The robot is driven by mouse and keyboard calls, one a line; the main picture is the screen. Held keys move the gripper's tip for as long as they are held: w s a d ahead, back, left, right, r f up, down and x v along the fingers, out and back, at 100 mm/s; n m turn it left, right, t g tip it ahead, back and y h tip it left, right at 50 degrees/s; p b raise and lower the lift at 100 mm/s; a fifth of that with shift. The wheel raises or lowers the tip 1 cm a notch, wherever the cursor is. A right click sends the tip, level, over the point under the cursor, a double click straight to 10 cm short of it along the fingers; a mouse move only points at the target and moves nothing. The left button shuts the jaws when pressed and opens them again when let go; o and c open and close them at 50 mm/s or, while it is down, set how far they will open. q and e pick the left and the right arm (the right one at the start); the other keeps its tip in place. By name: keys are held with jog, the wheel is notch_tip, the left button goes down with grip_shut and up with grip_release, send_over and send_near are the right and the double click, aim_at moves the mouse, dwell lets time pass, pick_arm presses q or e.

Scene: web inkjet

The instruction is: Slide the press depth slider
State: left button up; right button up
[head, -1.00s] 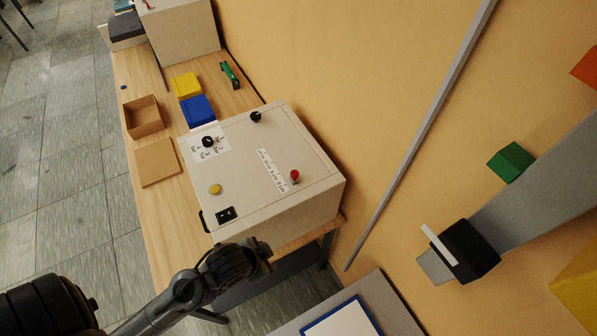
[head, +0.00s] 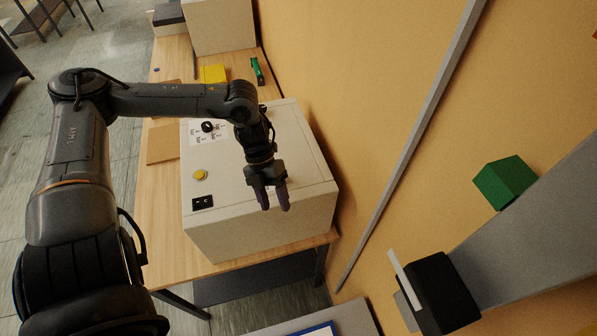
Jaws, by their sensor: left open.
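The cream machine box (head: 235,228) stands on the wooden table, with controls on its top. My left gripper (head: 274,208) is over the right part of that top, fingers pointing down and apart, nothing seen between them. I cannot tell whether the fingertips touch the box. The red knob and the printed strip beside it, seen earlier on this part of the top, are now hidden behind my left gripper and wrist. I cannot make out which control is the press depth slider. My right gripper is not in view.
The box top also carries a yellow button (head: 200,175), a black dial (head: 208,127) and a black switch (head: 203,203). A yellow block (head: 213,74) and a green tool (head: 257,70) lie behind. A tan wall (head: 380,90) rises close on the right.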

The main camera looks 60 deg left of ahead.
pick_arm(q)
jog(key=w+a+r+m+y+b, duration=0.1)
jog(key=w+a+r+y+b, duration=0.3)
jog(key=w+a+r+y, duration=0.5)
jog(key=f+h, duration=0.1)
jog(key=f, duration=0.1)
jog(key=s+f, duration=0.1)
jog(key=f, duration=0.1)
jog(key=s+d+f+h, duration=0.1)
jog(key=f, duration=0.1)
jog(key=shift+d+f+t+h+p, duration=0.1)
jog(key=shift+f+t+h+p, duration=0.2)
jog(key=shift+f+t+p, duration=0.1)
jog(key=shift+f, duration=1)
jog(key=c, duration=1)
grip_shut()
